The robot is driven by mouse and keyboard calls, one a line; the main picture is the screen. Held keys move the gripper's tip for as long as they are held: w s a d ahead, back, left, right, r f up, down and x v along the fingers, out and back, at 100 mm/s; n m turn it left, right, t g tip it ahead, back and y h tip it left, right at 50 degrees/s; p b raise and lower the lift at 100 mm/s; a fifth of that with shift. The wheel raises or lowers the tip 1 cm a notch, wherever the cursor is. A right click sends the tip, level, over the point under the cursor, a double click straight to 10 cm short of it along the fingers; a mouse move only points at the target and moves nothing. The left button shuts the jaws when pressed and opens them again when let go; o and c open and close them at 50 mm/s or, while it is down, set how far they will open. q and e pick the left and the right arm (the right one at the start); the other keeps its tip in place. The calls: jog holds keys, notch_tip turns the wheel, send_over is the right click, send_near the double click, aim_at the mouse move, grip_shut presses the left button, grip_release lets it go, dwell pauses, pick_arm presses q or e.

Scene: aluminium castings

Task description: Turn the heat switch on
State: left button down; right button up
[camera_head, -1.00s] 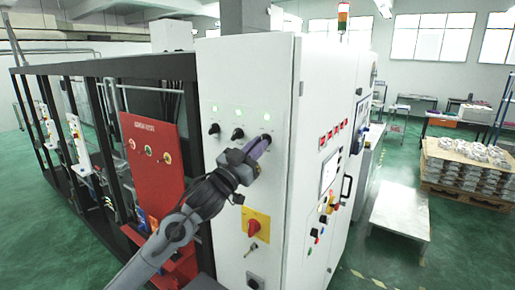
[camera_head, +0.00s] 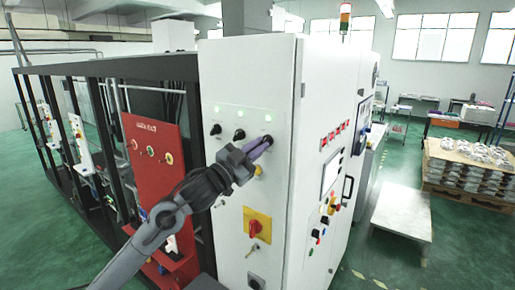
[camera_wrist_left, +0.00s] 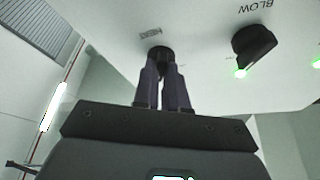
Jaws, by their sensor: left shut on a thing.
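The white control cabinet (camera_head: 235,75) has a row of three black knobs on its front, each with a lit green lamp above. The heat switch (camera_wrist_left: 160,54) is the rightmost knob; its inverted label, apparently HEAT, shows in the left wrist view. My left gripper (camera_head: 267,140) is at this knob, with its purple fingers shut on it; they also show in the left wrist view (camera_wrist_left: 161,75). The fingers hide much of the knob, so its exact angle is unclear. The BLOW knob (camera_wrist_left: 254,45) is beside it. My right gripper is not in view.
A red-and-yellow rotary switch (camera_head: 257,225) sits below my left gripper on the cabinet front. A red panel (camera_head: 150,155) stands in the black frame to the left. A pale low table (camera_head: 402,213) and a pallet of castings (camera_head: 466,188) are at the right.

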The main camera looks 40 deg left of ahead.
pick_arm(q)
jog(key=c, duration=1.2)
grip_release()
jog(key=shift+b+v, duration=2.6)
jog(key=shift+v, duration=2.8)
